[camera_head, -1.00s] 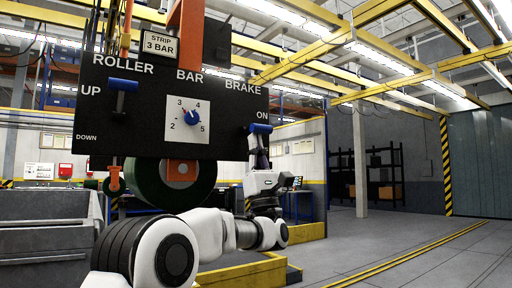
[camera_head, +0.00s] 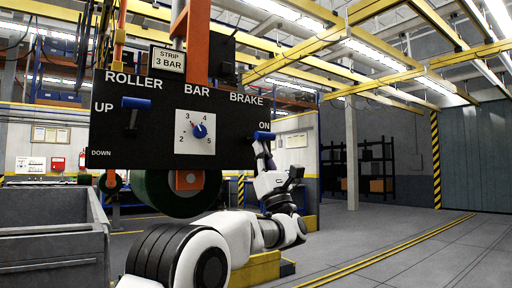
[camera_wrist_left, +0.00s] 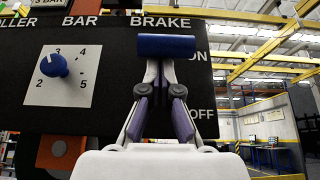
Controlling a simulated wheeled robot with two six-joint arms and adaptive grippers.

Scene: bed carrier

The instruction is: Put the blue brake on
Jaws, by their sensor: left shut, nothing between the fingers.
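The brake lever with its blue handle (camera_head: 264,136) is at the right end of the black control panel (camera_head: 110,137), just below the ON label. In the left wrist view the blue handle (camera_wrist_left: 166,45) stands level with ON, well above the OFF label. My left gripper (camera_head: 262,152) is below the handle, with its fingers pointing up. In the left wrist view the left gripper's fingertips (camera_wrist_left: 158,66) meet closely under the handle; they are shut and empty. Whether they touch the handle or the panel I cannot tell. The lever's stem is hidden behind the fingers. My right gripper is not in view.
A roller lever with a blue handle (camera_head: 136,103) is near UP on the same panel. A grey bin (camera_head: 50,225) stands at the left. The floor (camera_head: 400,235) at the right is clear.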

